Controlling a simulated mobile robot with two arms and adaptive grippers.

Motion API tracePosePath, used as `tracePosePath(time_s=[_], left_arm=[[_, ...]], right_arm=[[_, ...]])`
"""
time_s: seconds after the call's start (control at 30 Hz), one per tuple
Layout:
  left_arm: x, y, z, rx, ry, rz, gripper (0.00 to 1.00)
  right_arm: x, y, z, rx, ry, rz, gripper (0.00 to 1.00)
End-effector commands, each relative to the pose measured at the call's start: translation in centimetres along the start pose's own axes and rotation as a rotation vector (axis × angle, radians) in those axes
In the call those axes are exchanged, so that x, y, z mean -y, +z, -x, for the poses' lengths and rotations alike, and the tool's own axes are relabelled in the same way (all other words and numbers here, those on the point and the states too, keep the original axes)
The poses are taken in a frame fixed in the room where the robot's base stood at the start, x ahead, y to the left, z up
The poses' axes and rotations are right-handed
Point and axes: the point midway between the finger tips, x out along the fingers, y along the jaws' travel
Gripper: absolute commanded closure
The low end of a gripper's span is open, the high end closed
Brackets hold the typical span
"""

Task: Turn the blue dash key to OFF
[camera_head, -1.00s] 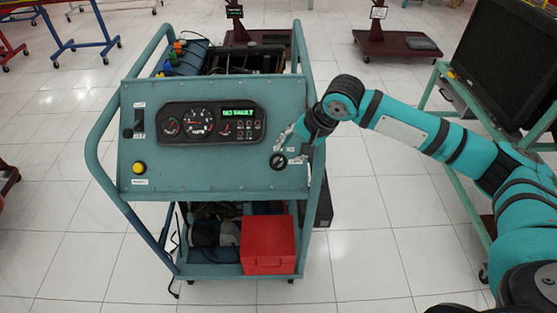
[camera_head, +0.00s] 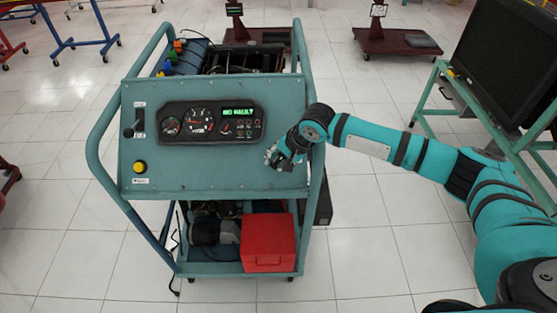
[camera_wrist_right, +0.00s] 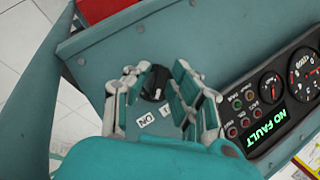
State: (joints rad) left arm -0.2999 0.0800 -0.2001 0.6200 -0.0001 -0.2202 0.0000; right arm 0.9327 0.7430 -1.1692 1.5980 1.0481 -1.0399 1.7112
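My right gripper (camera_head: 277,158) is at the lower right of the teal dash panel (camera_head: 200,178). In the right wrist view its two fingers (camera_wrist_right: 158,84) are spread, one on each side of a dark rotary key (camera_wrist_right: 155,82). The key looks black there rather than blue. A gap shows between the key and the right-hand finger; contact on the left is unclear. In the head view the gripper hides the key. My left gripper is not in view.
The instrument cluster (camera_head: 212,121) shows NO FAULT. A black lever (camera_head: 134,129) and a yellow button (camera_head: 139,166) are on the panel's left. The teal frame rail (camera_head: 317,185) runs close by the right gripper. A red box (camera_head: 268,243) sits on the shelf below.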

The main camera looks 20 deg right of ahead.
Motion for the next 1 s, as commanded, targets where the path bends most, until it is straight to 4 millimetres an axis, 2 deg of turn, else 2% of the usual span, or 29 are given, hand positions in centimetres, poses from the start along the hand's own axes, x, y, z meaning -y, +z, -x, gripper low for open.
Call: tracePosePath(time_s=[0.03,0.13,0.53,0.77,1.0], left_arm=[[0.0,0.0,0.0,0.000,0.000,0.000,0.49],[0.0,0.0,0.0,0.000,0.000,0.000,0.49],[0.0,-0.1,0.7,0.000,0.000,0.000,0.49],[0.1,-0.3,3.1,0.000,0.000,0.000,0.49],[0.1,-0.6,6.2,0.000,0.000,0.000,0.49]], right_arm=[[-0.1,0.0,0.0,0.000,0.002,0.000,0.86],[-0.1,0.0,0.0,0.000,0.002,-0.001,0.99],[0.0,0.0,0.1,0.001,0.015,0.018,1.00],[0.2,0.1,0.5,0.003,0.076,0.108,1.00],[0.2,0.1,0.5,0.004,0.181,0.274,1.00]])
